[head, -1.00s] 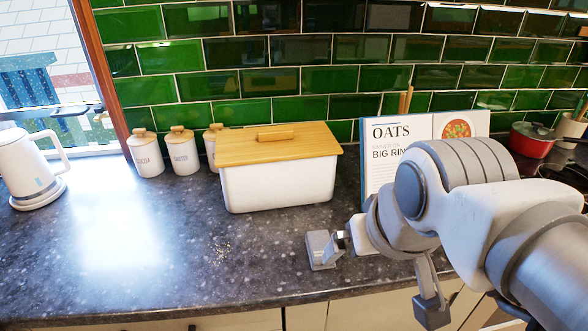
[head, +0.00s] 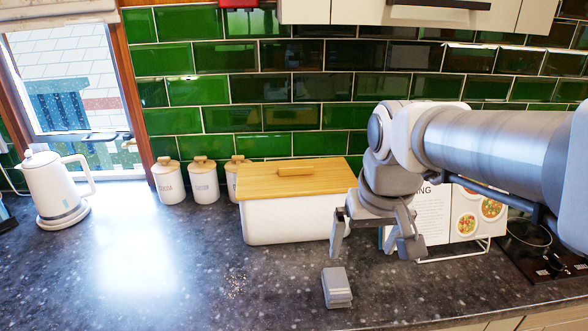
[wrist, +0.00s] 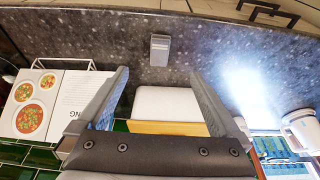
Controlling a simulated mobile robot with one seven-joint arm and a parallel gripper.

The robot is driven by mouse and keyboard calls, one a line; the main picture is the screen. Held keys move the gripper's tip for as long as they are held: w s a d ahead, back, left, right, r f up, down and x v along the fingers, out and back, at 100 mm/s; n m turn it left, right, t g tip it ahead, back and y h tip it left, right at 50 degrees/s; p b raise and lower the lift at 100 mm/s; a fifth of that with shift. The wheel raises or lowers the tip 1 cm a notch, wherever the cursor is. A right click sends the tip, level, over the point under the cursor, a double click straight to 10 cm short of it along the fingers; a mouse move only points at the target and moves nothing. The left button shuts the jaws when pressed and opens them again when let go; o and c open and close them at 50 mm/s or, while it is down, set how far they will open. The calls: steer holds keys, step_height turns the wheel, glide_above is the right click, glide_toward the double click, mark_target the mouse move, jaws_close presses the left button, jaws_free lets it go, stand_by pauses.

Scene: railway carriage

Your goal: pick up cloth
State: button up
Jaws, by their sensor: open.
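A small grey folded block, which looks like the cloth (head: 337,288), lies on the dark speckled worktop near its front edge. It also shows in the wrist view (wrist: 160,50), beyond the fingertips and roughly midway between them. My gripper (head: 374,244) is open and empty, pointing down above and behind the cloth, slightly to its right. In the wrist view its two fingers (wrist: 160,73) stand wide apart. The cloth is in full view and no finger touches it.
A white bread bin (head: 290,218) with a wooden lid stands close behind the cloth. A cookbook on a stand (head: 467,212) is to the right, partly behind my arm. White canisters (head: 204,185) and a kettle (head: 54,190) are on the left. The worktop (head: 170,285) left of the cloth is clear.

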steer(key=w+f+g+p, duration=0.1)
steer(key=w+f+g, duration=0.1)
steer(key=w, duration=0.5)
steer(key=g+p, duration=0.1)
glide_toward(336, 281)
step_height(336, 281, down, 10)
steer(key=shift+w+f, duration=0.15)
steer(key=shift+c, duration=0.3)
steer(key=c, duration=1.4)
